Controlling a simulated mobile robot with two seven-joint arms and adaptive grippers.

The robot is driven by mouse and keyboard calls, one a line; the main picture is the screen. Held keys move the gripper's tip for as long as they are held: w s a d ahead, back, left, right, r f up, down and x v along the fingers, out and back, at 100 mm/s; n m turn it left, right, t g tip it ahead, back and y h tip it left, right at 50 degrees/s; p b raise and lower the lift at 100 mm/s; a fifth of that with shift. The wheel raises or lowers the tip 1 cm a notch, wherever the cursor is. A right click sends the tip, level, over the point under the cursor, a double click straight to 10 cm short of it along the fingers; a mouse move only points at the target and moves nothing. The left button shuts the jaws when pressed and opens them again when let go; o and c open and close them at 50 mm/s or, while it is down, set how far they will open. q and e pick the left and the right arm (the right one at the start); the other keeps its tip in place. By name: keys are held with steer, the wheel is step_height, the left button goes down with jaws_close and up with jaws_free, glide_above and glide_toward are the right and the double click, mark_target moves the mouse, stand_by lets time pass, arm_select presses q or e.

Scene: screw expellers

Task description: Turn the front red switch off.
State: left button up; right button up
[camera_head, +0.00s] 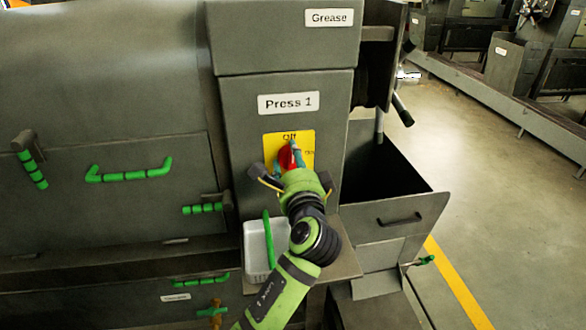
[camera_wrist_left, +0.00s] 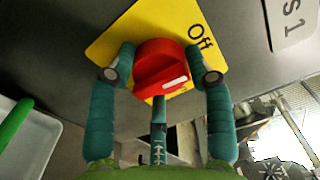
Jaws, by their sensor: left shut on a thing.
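The red switch (camera_head: 286,159) is a round knob on a yellow plate (camera_head: 306,140) under the "Press 1" label. "Off" is printed at the plate's top, and smaller lettering at its right is mostly unreadable. My left gripper (camera_head: 292,157) is at the knob and partly hides it. A white mark shows on the knob's ridge, away from the "Off" print (camera_wrist_left: 200,37). My right gripper is not in view.
A white tray (camera_head: 256,232) with a green bar stands below the switch panel. An open grey metal bin (camera_head: 405,215) is to the right. Green handles (camera_head: 130,172) stick out from the machine at left. The floor at far right is clear.

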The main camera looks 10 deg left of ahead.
mark_target(283, 111)
arm_select(q)
steer(key=shift+a+r+n+b, duration=0.3)
steer(key=shift+n+b, duration=0.15)
steer(key=shift+n, duration=0.45)
steer(key=o, duration=1.2)
steer(key=shift+f, duration=0.1)
steer(key=shift+a+f, duration=0.1)
steer(key=shift+a, duration=0.1)
steer(key=shift+d+r, duration=0.2)
steer(key=shift+r, duration=0.15)
steer(key=r, duration=0.9)
steer(key=shift+s+a+r, duration=0.1)
steer(key=shift+a+r, duration=0.05)
steer(key=shift+a, duration=0.1)
